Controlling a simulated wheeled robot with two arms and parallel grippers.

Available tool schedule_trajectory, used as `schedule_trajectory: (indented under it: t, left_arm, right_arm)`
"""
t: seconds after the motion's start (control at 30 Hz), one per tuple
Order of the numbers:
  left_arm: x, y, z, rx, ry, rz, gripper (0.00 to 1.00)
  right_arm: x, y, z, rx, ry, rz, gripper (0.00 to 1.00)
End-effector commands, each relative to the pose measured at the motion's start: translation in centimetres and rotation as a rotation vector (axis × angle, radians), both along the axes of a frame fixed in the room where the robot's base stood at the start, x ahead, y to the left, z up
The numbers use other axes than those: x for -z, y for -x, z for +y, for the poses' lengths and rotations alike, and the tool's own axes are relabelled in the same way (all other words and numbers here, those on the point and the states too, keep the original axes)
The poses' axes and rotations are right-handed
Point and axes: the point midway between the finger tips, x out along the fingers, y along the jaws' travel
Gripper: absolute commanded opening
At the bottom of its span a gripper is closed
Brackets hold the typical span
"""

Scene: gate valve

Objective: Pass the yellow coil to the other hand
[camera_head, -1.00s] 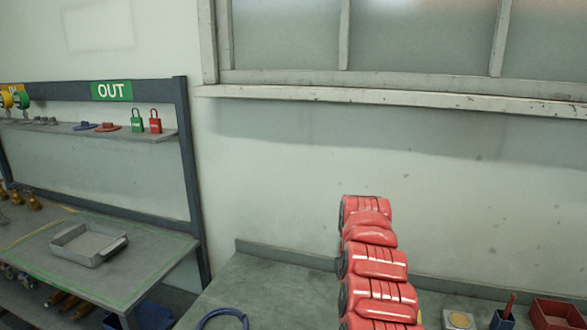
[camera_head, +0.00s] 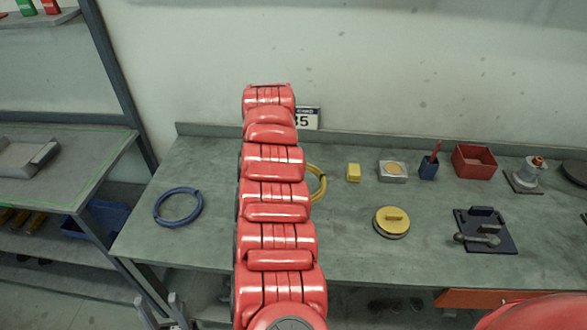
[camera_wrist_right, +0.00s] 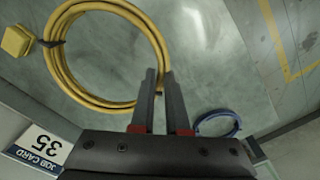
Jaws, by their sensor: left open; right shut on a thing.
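The yellow coil (camera_head: 319,184) lies at the back of the grey bench in the head view, largely hidden behind my red arm. The right wrist view shows most of its ring (camera_wrist_right: 62,75), with a dark tie on one side. My right gripper (camera_wrist_right: 159,72) is shut on the coil's edge in that view; I cannot tell whether the coil is raised off the bench. The head view hides this gripper behind the arm. My left gripper (camera_head: 162,299) is low at the left, in front of the bench, open and empty, apart from the coil.
A blue coil (camera_head: 178,206) lies on the bench's left part. Right of my arm are a yellow block (camera_head: 353,172), a yellow-topped disc (camera_head: 391,221), a red bin (camera_head: 474,161) and a dark plate fixture (camera_head: 485,232). A job card (camera_head: 307,118) stands behind.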

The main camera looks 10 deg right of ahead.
Motion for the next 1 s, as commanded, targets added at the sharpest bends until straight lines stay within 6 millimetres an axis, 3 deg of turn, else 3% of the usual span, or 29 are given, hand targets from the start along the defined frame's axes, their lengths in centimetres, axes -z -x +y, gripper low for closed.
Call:
schedule_trajectory:
  t: [0.17,0.67,1.0]
  left_arm:
    - [0.0,0.0,0.0,0.000,0.000,0.000,0.50]
    - [0.0,0.0,0.0,0.000,0.000,0.000,0.50]
    - [0.0,0.0,0.0,0.000,0.000,0.000,0.50]
  right_arm:
    - [1.6,1.9,4.2,-0.202,0.003,0.002,0.00]
    - [2.5,2.6,6.1,-0.291,0.000,0.002,0.00]
    - [6.8,2.6,10.7,-0.293,0.001,0.002,0.00]
